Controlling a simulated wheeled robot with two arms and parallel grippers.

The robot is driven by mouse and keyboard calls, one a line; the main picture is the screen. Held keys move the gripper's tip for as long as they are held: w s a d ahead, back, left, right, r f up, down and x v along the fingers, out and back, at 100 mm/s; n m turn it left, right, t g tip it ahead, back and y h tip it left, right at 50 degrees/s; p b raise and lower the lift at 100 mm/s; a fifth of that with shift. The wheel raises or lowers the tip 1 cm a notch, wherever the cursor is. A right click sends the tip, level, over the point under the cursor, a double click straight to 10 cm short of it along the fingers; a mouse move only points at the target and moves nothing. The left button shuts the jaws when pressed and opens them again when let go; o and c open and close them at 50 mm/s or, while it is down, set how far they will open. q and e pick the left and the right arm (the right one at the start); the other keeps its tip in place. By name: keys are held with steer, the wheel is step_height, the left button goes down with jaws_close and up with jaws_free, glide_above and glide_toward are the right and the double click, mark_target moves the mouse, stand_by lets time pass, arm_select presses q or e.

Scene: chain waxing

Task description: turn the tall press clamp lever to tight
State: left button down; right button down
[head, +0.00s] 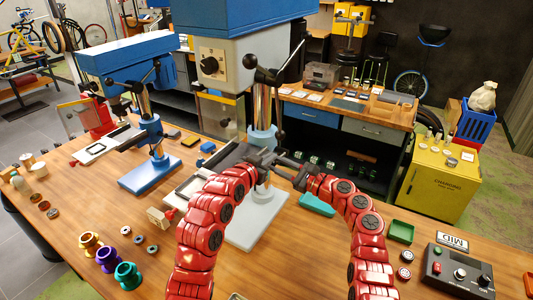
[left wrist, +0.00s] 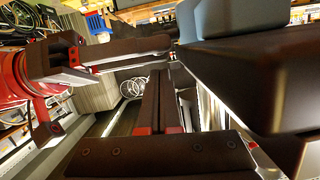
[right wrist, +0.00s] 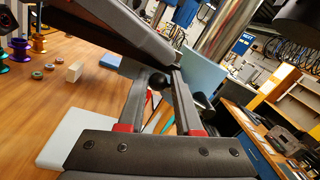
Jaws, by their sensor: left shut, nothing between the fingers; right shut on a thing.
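The tall press (head: 212,63) stands mid-table, with a blue head, grey body and steel column (head: 262,108). Its dark work table (head: 228,158) is on the column above a pale base plate (head: 250,232). My right gripper (head: 284,165) is beside the column and shut on a small dark rounded part (right wrist: 158,82), apparently the clamp lever; its fingers hide much of it. My left gripper (head: 264,163) is close beside, shut and empty; in the left wrist view its fingers (left wrist: 165,95) lie together. I cannot tell the lever's angle.
A smaller blue press (head: 125,65) stands at left. Coloured spools (head: 107,259) and small rings lie at front left. A teal piece (head: 317,204), a green tray (head: 400,231) and a control box (head: 458,268) are at right. My two arms are very close together.

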arm_select(q)
steer(key=shift+f, duration=0.45)
arm_select(e)
steer(key=shift+w+d+f, duration=0.1)
steer(key=shift+d+f, duration=0.05)
steer(key=shift+d, duration=0.1)
arm_select(q)
steer(key=shift+a+f, duration=0.1)
